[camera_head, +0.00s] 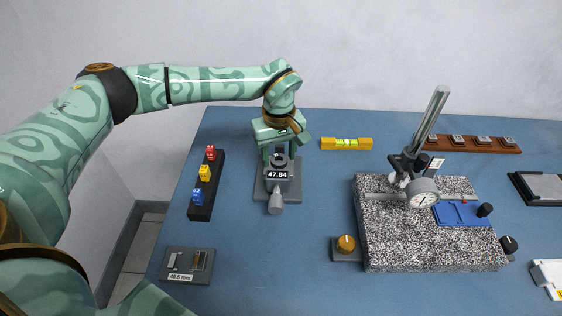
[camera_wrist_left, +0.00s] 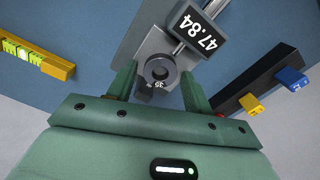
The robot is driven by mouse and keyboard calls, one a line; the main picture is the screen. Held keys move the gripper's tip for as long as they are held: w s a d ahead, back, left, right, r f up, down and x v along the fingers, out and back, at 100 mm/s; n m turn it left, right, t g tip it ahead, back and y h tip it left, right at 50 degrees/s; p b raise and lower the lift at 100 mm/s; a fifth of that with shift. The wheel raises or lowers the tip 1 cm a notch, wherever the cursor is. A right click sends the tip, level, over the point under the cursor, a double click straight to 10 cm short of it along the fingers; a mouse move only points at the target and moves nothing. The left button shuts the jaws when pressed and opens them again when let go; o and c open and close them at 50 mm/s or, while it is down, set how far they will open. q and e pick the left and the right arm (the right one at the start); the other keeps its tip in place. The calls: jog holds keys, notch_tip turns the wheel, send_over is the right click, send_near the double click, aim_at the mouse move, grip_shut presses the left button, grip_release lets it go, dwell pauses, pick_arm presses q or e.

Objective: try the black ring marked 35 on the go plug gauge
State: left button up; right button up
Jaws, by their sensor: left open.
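A dark ring marked 35 (camera_wrist_left: 160,70) sits on the grey block of a small device with a readout of 47.84 (camera_wrist_left: 195,33). In the head view the ring (camera_head: 278,160) shows just behind the readout (camera_head: 278,174). My left gripper (camera_head: 279,150) is above the device, pointing down. In the left wrist view its fingers (camera_wrist_left: 159,82) stand open on either side of the ring, with visible gaps. I cannot tell for sure which item is the go plug gauge. My right gripper is not in view.
A black rack (camera_head: 205,188) with red, yellow and blue blocks stands left of the device. A grey plate labelled 40.5 mm (camera_head: 188,266) lies at front left. A yellow level (camera_head: 346,143) lies behind. A speckled granite plate (camera_head: 400,250) with a dial stand (camera_head: 423,195) is at right.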

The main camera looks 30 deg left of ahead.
pick_arm(q)
jog(key=c, duration=0.7)
jog(key=shift+r+p, duration=2.1)
jog(key=shift+r, duration=0.55)
jog(key=shift+c, duration=0.2)
jog(key=shift+f, duration=0.1)
